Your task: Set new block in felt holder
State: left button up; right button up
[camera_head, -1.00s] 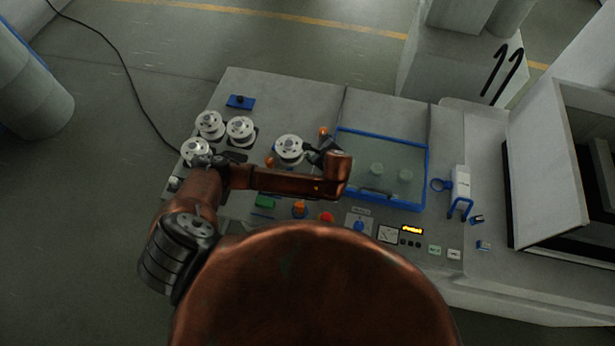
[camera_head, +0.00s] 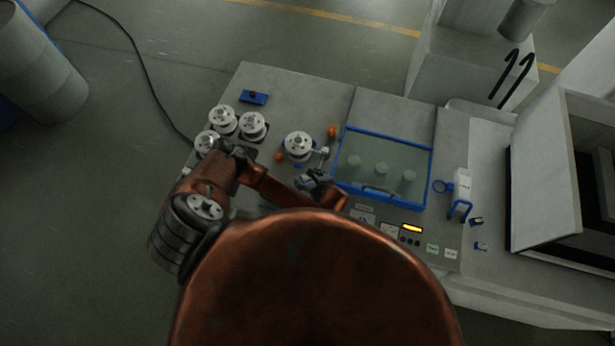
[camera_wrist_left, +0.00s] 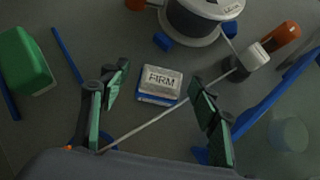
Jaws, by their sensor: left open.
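A small pale block marked "FIRM" (camera_wrist_left: 161,79) shows in the left wrist view, with a blue part under its lower edge. I cannot tell whether that blue part is a holder. My left gripper (camera_head: 316,180) is over the bench, beside a wire spool. In the left wrist view its green-padded fingers are open, one to each side of the "FIRM" block, with nothing held. A thin pale rod or wire runs across between the fingers. No felt holder can be made out for certain. My right gripper is not in view.
A wire spool (camera_head: 298,146) and orange knobs stand close to the gripper; several more spools stand left. A blue-framed clear cover (camera_head: 390,139) is to the right. A green block (camera_wrist_left: 25,60) and a blue strip (camera_wrist_left: 67,54) lie left in the wrist view.

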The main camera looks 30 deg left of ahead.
aim_at(303, 176)
pick_arm(q)
jog(key=shift+w+a+f, duration=0.1)
jog(key=shift+a+f, duration=0.1)
jog(key=shift+f, duration=0.05)
jog(key=shift+c, duration=0.4)
jog(key=c, duration=1.2)
jog(key=shift+r, duration=0.15)
jog(key=shift+r, duration=0.55)
jog(key=s+r, duration=0.2)
jog(key=r, duration=0.1)
jog(key=s+r+b, duration=0.1)
jog(key=r, duration=0.1)
jog(key=shift+d+r, duration=0.1)
jog(key=shift+d, duration=0.05)
jog(key=s+r+p, duration=0.2)
jog(key=s+r, duration=0.4)
jog(key=s, duration=0.5)
jog(key=shift+d+r, duration=0.25)
jog(key=shift+d, duration=0.1)
